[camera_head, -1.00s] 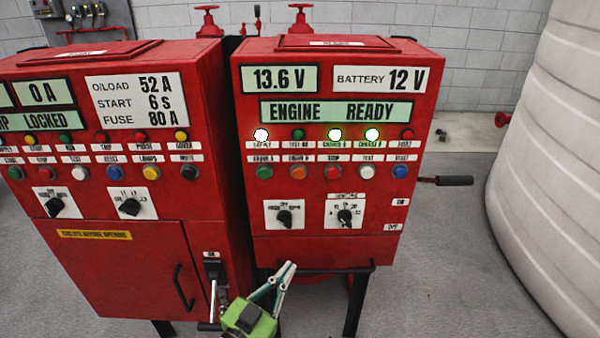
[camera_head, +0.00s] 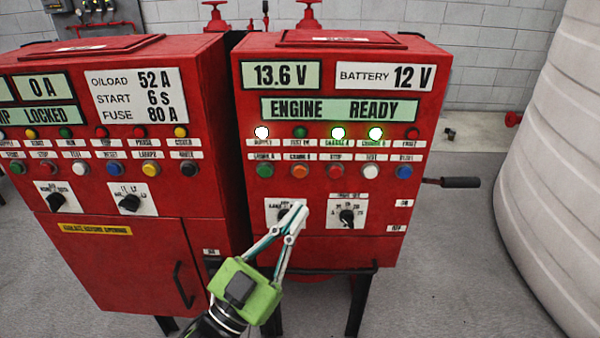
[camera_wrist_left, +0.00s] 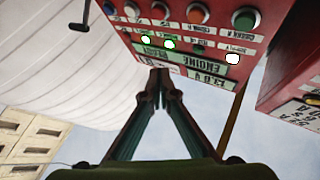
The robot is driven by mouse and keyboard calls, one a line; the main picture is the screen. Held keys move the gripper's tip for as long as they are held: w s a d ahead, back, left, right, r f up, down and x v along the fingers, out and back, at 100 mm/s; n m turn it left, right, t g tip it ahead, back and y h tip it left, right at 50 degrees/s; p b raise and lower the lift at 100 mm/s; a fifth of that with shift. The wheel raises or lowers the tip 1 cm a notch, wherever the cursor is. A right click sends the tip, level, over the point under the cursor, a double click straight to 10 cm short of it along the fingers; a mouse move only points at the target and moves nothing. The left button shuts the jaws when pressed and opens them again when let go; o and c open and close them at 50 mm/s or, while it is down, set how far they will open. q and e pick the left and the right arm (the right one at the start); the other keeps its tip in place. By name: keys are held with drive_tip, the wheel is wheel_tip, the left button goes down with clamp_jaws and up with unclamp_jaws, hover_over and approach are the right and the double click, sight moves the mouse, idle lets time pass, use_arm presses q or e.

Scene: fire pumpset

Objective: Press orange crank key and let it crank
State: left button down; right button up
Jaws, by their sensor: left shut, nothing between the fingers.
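The orange crank key (camera_head: 299,171) is a round button in the lower button row of the right red panel, between a green and a red button. It also shows near the top of the left wrist view (camera_wrist_left: 198,13), which sees the panel upside down. My left gripper (camera_head: 298,208) has a green body and is shut and empty. In the head view its tips appear below the orange key, over the left selector switch and partly hiding it. In the left wrist view its tips (camera_wrist_left: 159,73) are together, apart from the key. My right gripper is not in view.
The right red panel (camera_head: 330,250) shows "ENGINE READY" and several lit lamps. A second red panel (camera_head: 110,265) stands close on the left. A black-handled lever (camera_head: 460,183) sticks out on the right, near a large white tank (camera_head: 555,150).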

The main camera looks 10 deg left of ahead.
sight(300, 172)
use_arm(q)
drive_tip(key=shift+w, duration=0.1)
drive_tip(key=shift+w+a+b, duration=0.2)
drive_tip(key=shift+w+a, duration=0.1)
drive_tip(key=shift+w, duration=1.1)
drive_tip(key=shift+w+a+b, duration=0.2)
drive_tip(key=shift+w+a, duration=0.05)
drive_tip(key=shift+w, duration=1.2)
drive_tip(key=shift+w+a+b, duration=0.2)
drive_tip(key=shift+w+a, duration=0.1)
drive_tip(key=shift+w, duration=1.1)
drive_tip(key=shift+w, duration=0.1)
drive_tip(key=shift+w+a, duration=0.1)
drive_tip(key=shift+w, duration=0.2)
drive_tip(key=shift+w+a, duration=0.1)
drive_tip(key=shift+w, duration=0.3)
drive_tip(key=shift+s, duration=0.15)
drive_tip(key=shift+s+d+p, duration=0.2)
drive_tip(key=shift+s+p, duration=0.1)
drive_tip(key=shift+s, duration=0.4)
